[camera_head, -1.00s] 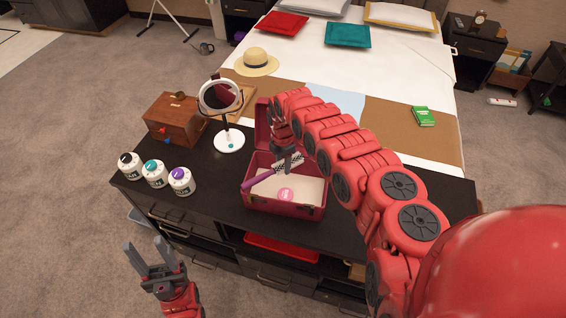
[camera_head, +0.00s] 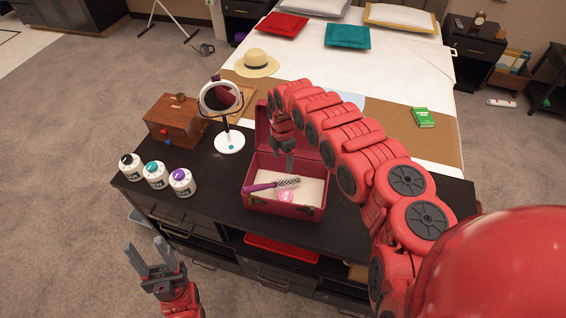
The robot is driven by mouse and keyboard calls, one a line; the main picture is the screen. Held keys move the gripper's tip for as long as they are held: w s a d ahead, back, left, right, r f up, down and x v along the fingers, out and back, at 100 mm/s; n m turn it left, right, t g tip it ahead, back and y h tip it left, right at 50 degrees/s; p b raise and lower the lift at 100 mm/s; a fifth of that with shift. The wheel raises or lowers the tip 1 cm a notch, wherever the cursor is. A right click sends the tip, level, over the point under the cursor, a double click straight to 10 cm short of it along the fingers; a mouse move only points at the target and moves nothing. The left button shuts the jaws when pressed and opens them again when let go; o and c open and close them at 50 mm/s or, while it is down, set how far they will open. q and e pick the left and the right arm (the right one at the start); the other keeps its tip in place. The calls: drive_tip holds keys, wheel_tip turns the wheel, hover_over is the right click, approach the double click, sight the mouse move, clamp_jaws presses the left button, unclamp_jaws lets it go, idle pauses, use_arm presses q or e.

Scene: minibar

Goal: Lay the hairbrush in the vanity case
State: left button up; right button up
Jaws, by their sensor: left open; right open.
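The hairbrush (camera_head: 264,187) has a purple handle and a dark bristled head. It lies inside the open red vanity case (camera_head: 284,210), slanting across the pale inside, with its handle end near the case's left wall. A pink round item (camera_head: 286,196) lies beside it and is partly covered. My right gripper (camera_head: 283,165) is open and empty, pointing down just above the back part of the case, apart from the brush. My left gripper (camera_head: 154,264) is open and empty, in front of the dark cabinet at the lower left.
A round mirror on a stand (camera_head: 228,141) and a wooden box (camera_head: 175,122) stand left of the case. Several white jars (camera_head: 155,174) line the left end of the dark cabinet top (camera_head: 225,190). The top right of the case is mostly clear.

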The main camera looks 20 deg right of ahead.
wheel_tip(320, 180, up, 10)
drive_tip(key=b, duration=0.2)
drive_tip(key=shift+d, duration=0.1)
idle(0.5)
